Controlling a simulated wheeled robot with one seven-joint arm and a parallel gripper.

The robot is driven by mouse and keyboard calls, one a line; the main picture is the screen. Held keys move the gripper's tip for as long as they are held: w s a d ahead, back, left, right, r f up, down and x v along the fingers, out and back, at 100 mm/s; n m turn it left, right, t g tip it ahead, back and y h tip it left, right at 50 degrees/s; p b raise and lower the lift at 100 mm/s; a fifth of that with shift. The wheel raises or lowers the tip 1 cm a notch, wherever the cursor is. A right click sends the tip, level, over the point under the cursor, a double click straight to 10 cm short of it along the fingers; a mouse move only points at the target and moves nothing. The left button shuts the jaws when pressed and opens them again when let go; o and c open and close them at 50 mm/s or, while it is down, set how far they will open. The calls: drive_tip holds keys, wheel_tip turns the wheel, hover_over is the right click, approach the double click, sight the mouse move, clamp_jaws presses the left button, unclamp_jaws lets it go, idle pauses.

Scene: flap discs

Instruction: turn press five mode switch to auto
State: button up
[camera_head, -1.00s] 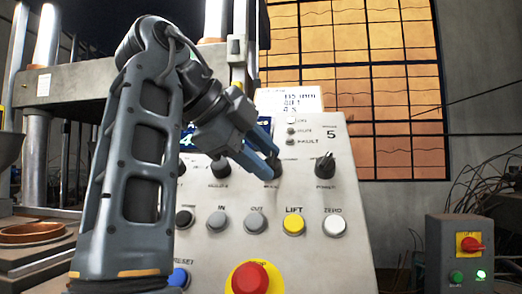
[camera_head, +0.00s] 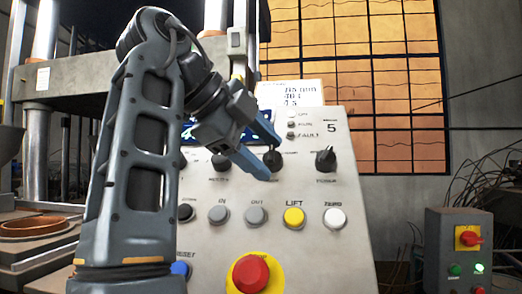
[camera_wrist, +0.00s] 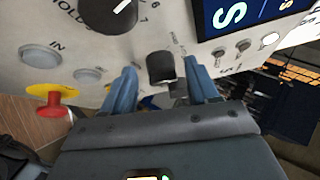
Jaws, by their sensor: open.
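The press control panel (camera_head: 345,240), marked 5, stands ahead of me. Its black mode switch knob (camera_head: 273,158) sits in the middle of the row of knobs; its label is partly hidden. My gripper (camera_head: 272,161) is open, with one blue finger above the knob and one below. In the wrist view the switch (camera_wrist: 160,67) shows between the two fingertips (camera_wrist: 160,70), with gaps on both sides. I cannot tell which setting its pointer marks. Beside it is a column of small lamps (camera_head: 291,124); the top one looks palest.
Black knobs flank the switch on the left (camera_head: 221,162) and right (camera_head: 326,159). Below are several push buttons, including yellow LIFT (camera_head: 294,217), and a red emergency stop (camera_head: 250,274). A grey box (camera_head: 460,250) with a red switch stands at the right.

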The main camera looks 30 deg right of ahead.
drive_tip(key=v, duration=0.7)
drive_tip(key=shift+a+r, duration=0.25)
drive_tip(key=shift+a, duration=0.05)
drive_tip(key=shift+a, duration=0.1)
